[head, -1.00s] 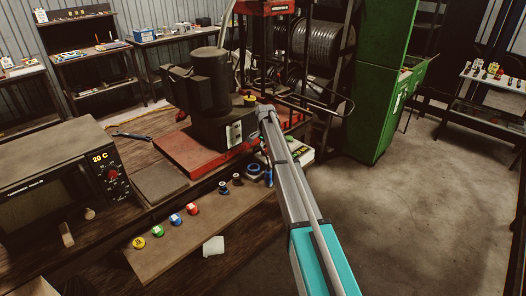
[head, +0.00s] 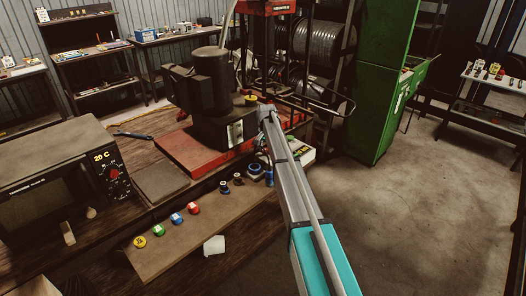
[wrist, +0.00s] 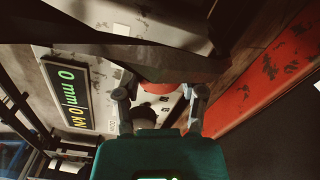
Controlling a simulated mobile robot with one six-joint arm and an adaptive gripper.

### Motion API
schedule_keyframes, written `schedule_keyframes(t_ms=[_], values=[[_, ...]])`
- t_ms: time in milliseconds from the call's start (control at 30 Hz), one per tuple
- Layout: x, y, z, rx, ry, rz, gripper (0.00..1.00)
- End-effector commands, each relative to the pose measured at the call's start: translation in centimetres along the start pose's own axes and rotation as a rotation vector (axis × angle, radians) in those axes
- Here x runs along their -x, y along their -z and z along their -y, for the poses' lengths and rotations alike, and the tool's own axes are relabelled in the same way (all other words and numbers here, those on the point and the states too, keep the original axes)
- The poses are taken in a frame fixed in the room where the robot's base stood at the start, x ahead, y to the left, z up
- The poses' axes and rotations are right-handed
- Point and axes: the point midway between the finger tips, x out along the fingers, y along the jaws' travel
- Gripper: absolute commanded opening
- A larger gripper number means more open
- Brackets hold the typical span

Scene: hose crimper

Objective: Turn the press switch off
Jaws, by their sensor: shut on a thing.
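The press (head: 210,95) is a dark machine on a red base at the bench's back edge. Its light control panel (head: 235,132) faces my arm. In the wrist view the panel carries a display (wrist: 71,98) reading 0 mm and 0 kN. A rounded red knob (wrist: 158,89) shows between my fingertips, with a black control (wrist: 146,111) below it. My gripper (wrist: 162,88) is shut on the red knob, as far as I can see. Dark plates cover the upper part of that view. In the head view the arm's end meets the press beside the panel, and the fingers are hidden there.
A dark oven-like unit (head: 52,172) stands at the left of the bench. Coloured round caps lie along the front board (head: 185,238) with a white block (head: 214,246). A green cabinet (head: 380,80) stands behind my arm. The floor (head: 420,220) at right is clear.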

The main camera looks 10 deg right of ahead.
Motion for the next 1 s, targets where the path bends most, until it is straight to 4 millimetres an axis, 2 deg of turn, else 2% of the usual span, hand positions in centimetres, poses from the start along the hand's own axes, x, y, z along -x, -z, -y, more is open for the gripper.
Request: schedule_keyframes(t_ms=[33, 1000], values=[[0.03, 0.56, -0.14, 0.039, -0.001, -0.010, 0.05], [0.04, 0.57, 0.05, 0.954, -0.004, -0.009, 0.05]])
